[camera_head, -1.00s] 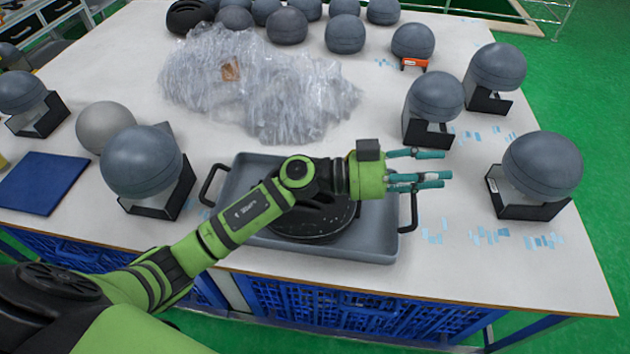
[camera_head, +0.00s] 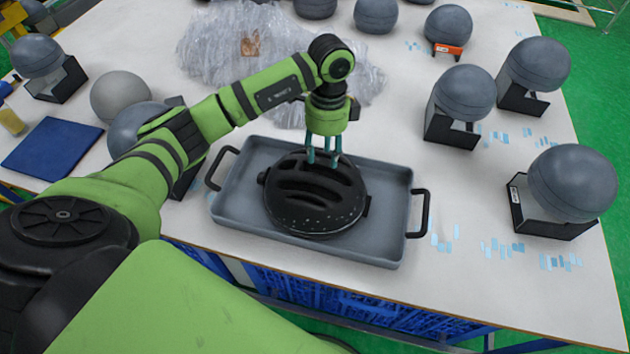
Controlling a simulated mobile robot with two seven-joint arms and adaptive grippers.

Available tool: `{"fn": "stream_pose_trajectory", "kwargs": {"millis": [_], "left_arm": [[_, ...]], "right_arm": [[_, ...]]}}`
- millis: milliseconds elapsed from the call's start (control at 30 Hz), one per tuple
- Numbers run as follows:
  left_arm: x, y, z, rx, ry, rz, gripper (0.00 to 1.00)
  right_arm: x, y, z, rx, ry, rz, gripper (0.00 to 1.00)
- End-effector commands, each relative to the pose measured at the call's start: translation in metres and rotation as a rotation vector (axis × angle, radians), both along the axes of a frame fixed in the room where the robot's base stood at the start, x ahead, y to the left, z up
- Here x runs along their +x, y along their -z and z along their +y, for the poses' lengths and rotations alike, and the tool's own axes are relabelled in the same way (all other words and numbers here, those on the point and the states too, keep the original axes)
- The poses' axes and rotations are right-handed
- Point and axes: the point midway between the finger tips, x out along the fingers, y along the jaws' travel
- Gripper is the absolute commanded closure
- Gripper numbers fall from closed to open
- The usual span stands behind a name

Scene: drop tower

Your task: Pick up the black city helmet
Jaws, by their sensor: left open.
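The black city helmet (camera_head: 315,200) lies in a grey tray (camera_head: 385,238) with two black handles, near the front edge of the table. The helmet has long vent slots on top and small light specks along its lower side. My left gripper (camera_head: 324,163) points down over the far part of the helmet. Its teal fingers are apart, with the tips at or just above the helmet's top; I cannot tell whether they touch it. My right gripper is not in view.
Grey spheres on black stands, such as one at the right (camera_head: 571,183), surround the tray on the white table (camera_head: 470,280). Crumpled clear plastic (camera_head: 225,50) lies behind my left arm. A blue board (camera_head: 52,147) lies at the left.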

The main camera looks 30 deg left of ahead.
Motion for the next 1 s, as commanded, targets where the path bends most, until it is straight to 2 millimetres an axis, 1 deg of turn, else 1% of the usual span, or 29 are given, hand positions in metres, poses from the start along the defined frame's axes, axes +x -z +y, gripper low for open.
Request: {"fn": "stream_pose_trajectory", "kwargs": {"millis": [33, 100, 233, 333, 533, 567, 600, 633, 667, 1000], "left_arm": [[-0.003, 0.005, 0.001, 0.001, -0.001, 0.007, 0.57], [-0.005, 0.015, 0.001, -0.001, 0.001, 0.006, 0.57], [-0.006, 0.034, 0.0, -0.002, 0.001, 0.004, 0.57], [-0.006, 0.04, 0.0, -0.001, 0.002, 0.0, 0.57], [-0.006, 0.041, 0.0, -0.002, 0.003, -0.001, 0.57], [-0.006, 0.041, 0.0, -0.002, 0.004, -0.001, 0.65], [-0.006, 0.041, 0.0, -0.002, 0.003, -0.001, 0.81], [-0.006, 0.041, 0.0, -0.002, 0.004, -0.001, 0.93], [-0.006, 0.041, 0.0, -0.002, 0.003, -0.001, 1.0], [-0.005, 0.039, 0.0, -0.004, 0.004, -0.003, 1.0]], "right_arm": [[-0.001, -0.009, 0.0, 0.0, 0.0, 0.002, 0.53], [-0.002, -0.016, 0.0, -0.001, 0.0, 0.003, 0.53], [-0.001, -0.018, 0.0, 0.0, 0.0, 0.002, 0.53], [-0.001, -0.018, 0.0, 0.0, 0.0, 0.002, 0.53], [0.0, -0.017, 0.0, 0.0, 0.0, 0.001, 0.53], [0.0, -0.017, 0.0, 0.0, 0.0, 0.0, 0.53], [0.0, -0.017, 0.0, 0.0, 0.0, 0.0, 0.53], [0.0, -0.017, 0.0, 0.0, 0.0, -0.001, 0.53], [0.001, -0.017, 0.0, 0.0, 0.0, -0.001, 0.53], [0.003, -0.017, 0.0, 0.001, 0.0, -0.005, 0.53]]}}
